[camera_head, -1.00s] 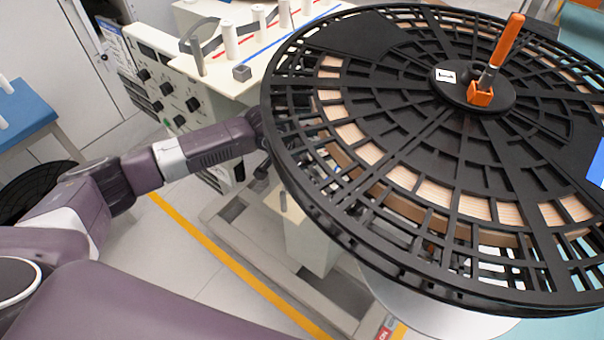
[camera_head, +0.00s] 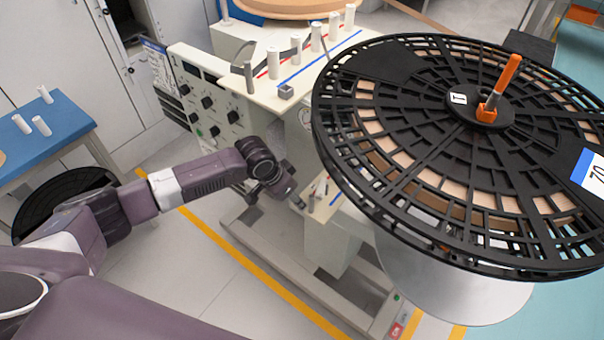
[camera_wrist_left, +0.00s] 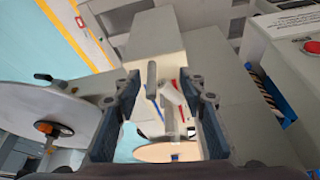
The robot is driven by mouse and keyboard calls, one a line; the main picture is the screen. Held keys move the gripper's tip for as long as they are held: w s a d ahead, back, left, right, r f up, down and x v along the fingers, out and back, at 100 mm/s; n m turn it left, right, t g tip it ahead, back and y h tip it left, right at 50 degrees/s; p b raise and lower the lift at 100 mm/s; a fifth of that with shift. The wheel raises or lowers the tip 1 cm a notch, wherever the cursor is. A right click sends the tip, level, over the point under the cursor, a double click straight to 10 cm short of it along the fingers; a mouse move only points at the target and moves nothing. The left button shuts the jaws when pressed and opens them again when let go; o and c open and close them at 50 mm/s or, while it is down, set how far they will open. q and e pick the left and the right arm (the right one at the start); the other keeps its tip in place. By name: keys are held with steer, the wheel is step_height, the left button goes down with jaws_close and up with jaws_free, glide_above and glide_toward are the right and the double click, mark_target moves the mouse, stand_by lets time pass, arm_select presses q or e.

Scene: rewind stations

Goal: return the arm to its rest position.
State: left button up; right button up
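My left arm comes in from the left in the head view and reaches toward the rewind station. Its gripper (camera_head: 297,201) is small there, beside the low ledge of the machine and left of the large black reel (camera_head: 440,170). In the left wrist view my left gripper (camera_wrist_left: 160,85) has its two dark fingers wide apart, with nothing held between them. Grey and white posts (camera_wrist_left: 152,78) show beyond the gap, apart from the fingers. My right gripper is in neither view.
The cream machine (camera_head: 205,105) with knobs and a row of white posts (camera_head: 316,37) stands behind the arm. A blue table (camera_head: 50,125) is at the left. A yellow floor line (camera_head: 240,260) crosses open floor below the arm. A red button (camera_wrist_left: 312,47) shows in the wrist view.

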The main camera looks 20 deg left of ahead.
arm_select(q)
step_height(320, 180, down, 14)
steer(key=s+a+n, duration=0.2)
steer(key=s+a+f+n+y, duration=0.2)
steer(key=s+a+f, duration=0.1)
steer(key=s+f, duration=1.05)
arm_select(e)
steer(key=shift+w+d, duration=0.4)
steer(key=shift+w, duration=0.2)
arm_select(q)
steer(key=s+f+g, duration=0.1)
steer(key=s+f, duration=0.3)
steer(key=s, duration=0.7)
steer(key=s+f+g, duration=0.1)
steer(key=s+f, duration=0.3)
steer(key=s, duration=0.7)
steer(key=s+f+g, duration=0.1)
steer(key=s+f, duration=0.3)
steer(key=s, duration=0.7)
steer(key=shift+s+d, duration=0.2)
steer(key=shift+s, duration=0.1)
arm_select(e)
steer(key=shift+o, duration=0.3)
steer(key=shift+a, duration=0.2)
arm_select(q)
steer(key=shift+c, duration=0.4)
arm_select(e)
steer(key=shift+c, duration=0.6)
